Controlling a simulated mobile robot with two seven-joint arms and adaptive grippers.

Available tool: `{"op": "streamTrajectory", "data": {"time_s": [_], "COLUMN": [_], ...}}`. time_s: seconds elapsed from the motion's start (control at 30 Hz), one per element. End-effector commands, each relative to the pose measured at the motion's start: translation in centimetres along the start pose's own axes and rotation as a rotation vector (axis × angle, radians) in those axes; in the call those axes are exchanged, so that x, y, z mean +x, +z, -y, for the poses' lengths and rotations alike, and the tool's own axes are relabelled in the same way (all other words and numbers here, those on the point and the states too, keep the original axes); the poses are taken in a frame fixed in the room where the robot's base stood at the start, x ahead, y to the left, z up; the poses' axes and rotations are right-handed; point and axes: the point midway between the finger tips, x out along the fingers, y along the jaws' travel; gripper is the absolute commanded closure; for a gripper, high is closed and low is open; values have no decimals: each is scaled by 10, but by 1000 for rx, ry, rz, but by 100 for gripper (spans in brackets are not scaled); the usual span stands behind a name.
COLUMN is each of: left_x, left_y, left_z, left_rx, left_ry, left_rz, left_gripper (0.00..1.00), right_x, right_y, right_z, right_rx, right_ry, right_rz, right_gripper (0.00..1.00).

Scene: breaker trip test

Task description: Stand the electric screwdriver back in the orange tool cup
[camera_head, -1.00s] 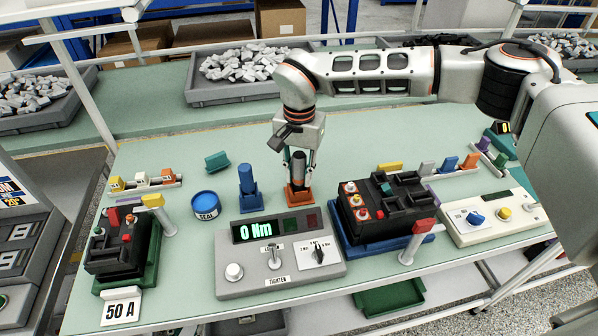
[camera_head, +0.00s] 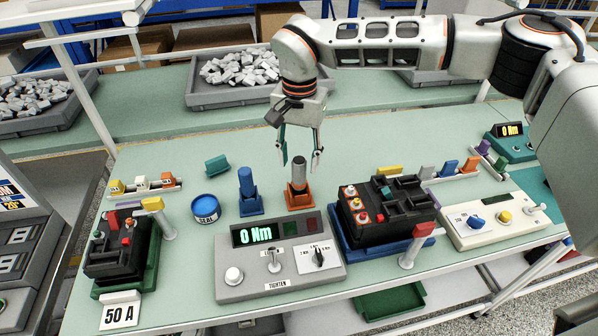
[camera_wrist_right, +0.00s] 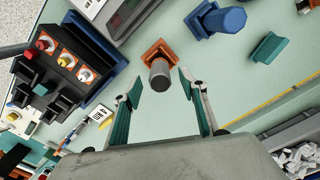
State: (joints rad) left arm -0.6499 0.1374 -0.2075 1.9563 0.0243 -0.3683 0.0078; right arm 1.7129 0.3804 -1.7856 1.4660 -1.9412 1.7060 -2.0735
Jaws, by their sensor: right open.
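The electric screwdriver (camera_head: 299,170), a dark grey cylinder, stands upright in the orange tool cup (camera_head: 299,197) on the green bench top. In the right wrist view the screwdriver's end (camera_wrist_right: 159,75) points toward the camera, with the orange cup (camera_wrist_right: 156,50) around its base. My right gripper (camera_head: 299,165) is open and empty, with its two fingers apart. The wrist view shows the open fingers (camera_wrist_right: 158,80) with nothing gripped between them. My left gripper is not in view.
A blue tool in a blue cup (camera_head: 248,190) stands just left of the orange cup. A grey torque tester (camera_head: 230,290) is in front, and a black breaker on a blue base (camera_head: 350,245) is to the right. A blue SEAL tin (camera_head: 205,208) and a green block (camera_head: 216,165) lie to the left.

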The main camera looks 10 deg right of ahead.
Motion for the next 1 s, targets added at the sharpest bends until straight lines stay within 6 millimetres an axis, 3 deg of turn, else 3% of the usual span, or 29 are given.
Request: {"op": "streamTrajectory", "data": {"time_s": [0.13,0.33,1.0], "left_x": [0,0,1], "left_y": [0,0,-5], "left_z": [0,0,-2], "left_rx": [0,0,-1], "left_ry": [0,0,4], "left_rz": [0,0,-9], "left_gripper": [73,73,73], "right_x": [-29,-50,-54], "right_y": [0,0,0], "right_z": [0,0,0], "right_rx": [0,0,0], "right_ry": [-1,0,0], "right_rz": [-2,-1,1], "right_gripper": [58,58,58]}}
